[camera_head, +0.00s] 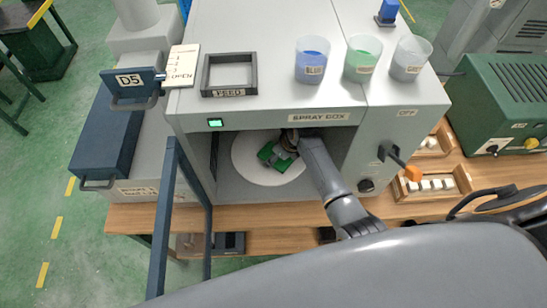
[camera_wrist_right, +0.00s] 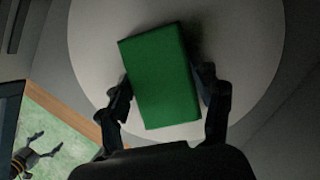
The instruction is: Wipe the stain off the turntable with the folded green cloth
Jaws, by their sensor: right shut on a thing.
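The folded green cloth (camera_head: 275,154) is at the white turntable (camera_head: 246,165) inside the spray box. In the right wrist view the cloth (camera_wrist_right: 163,78) is a green block between the two black fingers of my right gripper (camera_wrist_right: 168,92), which is shut on it. The turntable (camera_wrist_right: 95,45) lies behind the cloth there; I cannot tell whether they touch. No stain shows on the visible part of the turntable; the cloth, gripper and arm hide some of it. My left gripper (camera_wrist_right: 46,143) appears small at the lower left of the wrist view, fingers apart and empty.
The spray box (camera_head: 395,115) encloses the turntable with walls and a roof. Blue (camera_head: 312,62), green (camera_head: 362,60) and grey (camera_head: 409,62) cups and a feed frame (camera_head: 229,89) stand on top. A dark door frame (camera_head: 172,215) stands open at the left. An orange-tipped switch (camera_head: 411,173) sticks out at right.

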